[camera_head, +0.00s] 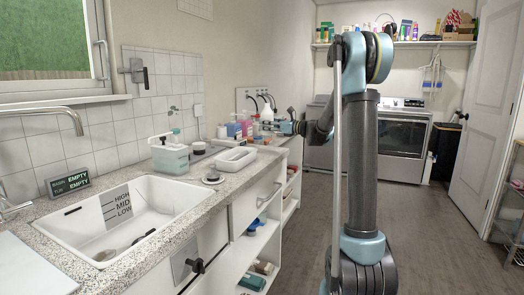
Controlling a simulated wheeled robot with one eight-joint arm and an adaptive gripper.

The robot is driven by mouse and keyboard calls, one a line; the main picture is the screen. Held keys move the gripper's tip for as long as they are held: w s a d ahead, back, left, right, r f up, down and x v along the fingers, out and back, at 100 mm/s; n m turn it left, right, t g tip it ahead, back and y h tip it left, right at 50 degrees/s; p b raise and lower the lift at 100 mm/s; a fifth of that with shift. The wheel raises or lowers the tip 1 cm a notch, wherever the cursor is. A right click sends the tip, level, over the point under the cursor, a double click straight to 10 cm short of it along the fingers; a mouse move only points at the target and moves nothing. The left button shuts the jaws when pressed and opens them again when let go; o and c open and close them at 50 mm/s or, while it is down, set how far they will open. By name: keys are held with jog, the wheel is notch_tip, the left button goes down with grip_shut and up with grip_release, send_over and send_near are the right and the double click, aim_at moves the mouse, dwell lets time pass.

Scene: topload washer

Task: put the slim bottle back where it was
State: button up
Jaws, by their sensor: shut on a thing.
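My arm rises on the right of the head view and reaches left over the far end of the counter. My gripper (276,127) is small and far off there, beside a group of bottles. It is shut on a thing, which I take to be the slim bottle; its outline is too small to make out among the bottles. A white bottle (267,112) shows right by the gripper. I cannot tell whether the held bottle touches the counter.
The speckled counter (215,170) holds a white sink (150,212), a lidded clear tub (170,155) and a white tray (236,158). Open shelves lie below. A washer (402,138) stands at the back, under a shelf (400,44) of bottles.

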aim_at(264, 133)
jog(key=f, duration=0.1)
jog(key=a+f, duration=0.1)
jog(key=f, duration=0.1)
jog(key=a+f, duration=0.1)
jog(key=shift+s+f, duration=0.2)
jog(key=shift+f, duration=2.25)
jog(key=o, duration=1.3)
